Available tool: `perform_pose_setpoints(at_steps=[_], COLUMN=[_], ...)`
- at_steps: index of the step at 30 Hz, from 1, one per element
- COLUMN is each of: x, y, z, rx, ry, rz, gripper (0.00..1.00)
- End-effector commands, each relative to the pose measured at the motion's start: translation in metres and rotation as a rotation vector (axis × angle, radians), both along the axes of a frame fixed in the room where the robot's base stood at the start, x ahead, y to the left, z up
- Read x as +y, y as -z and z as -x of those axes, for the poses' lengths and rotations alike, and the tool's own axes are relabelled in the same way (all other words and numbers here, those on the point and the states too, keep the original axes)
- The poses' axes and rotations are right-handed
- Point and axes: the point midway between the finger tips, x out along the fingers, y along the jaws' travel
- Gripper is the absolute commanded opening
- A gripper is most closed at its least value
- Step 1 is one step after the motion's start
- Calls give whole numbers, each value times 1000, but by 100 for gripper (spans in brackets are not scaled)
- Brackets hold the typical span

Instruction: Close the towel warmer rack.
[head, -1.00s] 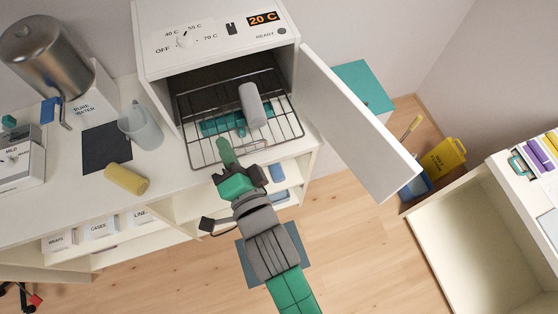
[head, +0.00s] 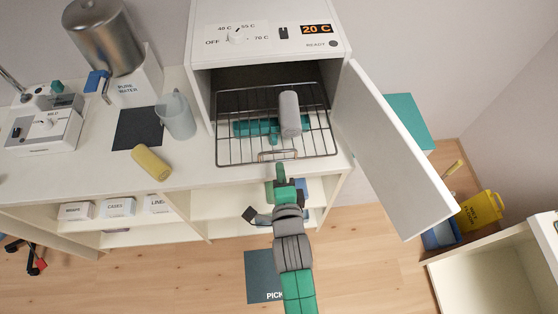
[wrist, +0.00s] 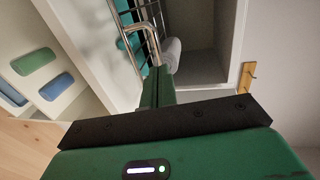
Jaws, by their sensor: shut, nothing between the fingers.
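The towel warmer (head: 272,45) is a white box with its door (head: 395,150) swung open to the right. Its wire rack (head: 225,163) is slid partly out past the front opening. A grey rolled towel (head: 289,113) lies on the rack, and a teal item (head: 250,128) shows among its wires. A small loop handle (head: 270,156) is at the rack's front edge. My gripper (head: 280,167) is shut and empty, right at the front of this handle. In the wrist view, the green fingers (wrist: 158,82) meet the handle wire (wrist: 151,40) in the picture; contact is unclear.
The counter left of the warmer holds a jug (head: 176,118), a yellow roll (head: 151,161) and a dark mat (head: 138,129). Shelves with labelled boxes (head: 118,207) are below. The open door bounds the space on the right.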

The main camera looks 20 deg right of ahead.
Motion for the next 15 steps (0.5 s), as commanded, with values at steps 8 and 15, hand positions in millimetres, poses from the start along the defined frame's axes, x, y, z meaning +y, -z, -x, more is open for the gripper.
perform_pose_setpoints(at_steps=[8,15], x=[-10,-11], y=[6,8], z=[-32,-35], rx=[0,1], ry=[0,0], rz=[0,1], gripper=[0,0])
